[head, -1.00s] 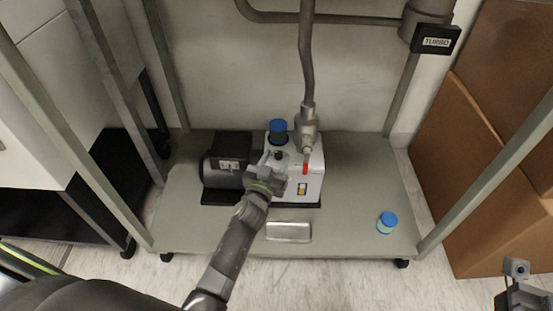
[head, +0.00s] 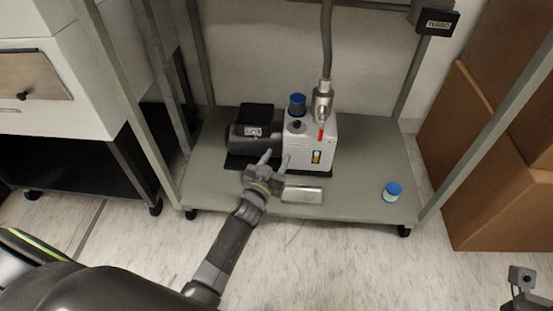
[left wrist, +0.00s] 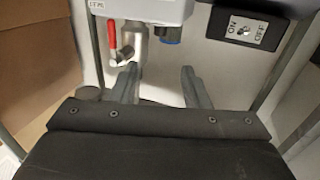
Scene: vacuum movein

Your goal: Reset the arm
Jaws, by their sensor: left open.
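My left gripper (head: 275,162) is open and empty, in front of the vacuum pump (head: 312,145) in the head view. In the left wrist view its two fingers (left wrist: 160,85) stand apart with nothing between them. The pump has a dark motor (head: 257,128), a blue cap (head: 297,101) and a red-handled valve (head: 321,132) on a metal hose fitting. The red handle (left wrist: 112,34) also shows in the left wrist view, along with an ON/OFF switch (left wrist: 243,31). Part of my right gripper (head: 522,283) shows at the lower right edge; its fingers are not clear.
The pump stands on a wheeled frame's green shelf (head: 355,190). Frame posts rise at both sides. Cardboard boxes (head: 480,160) stand right, a white cabinet (head: 60,90) left. The floor in front is clear.

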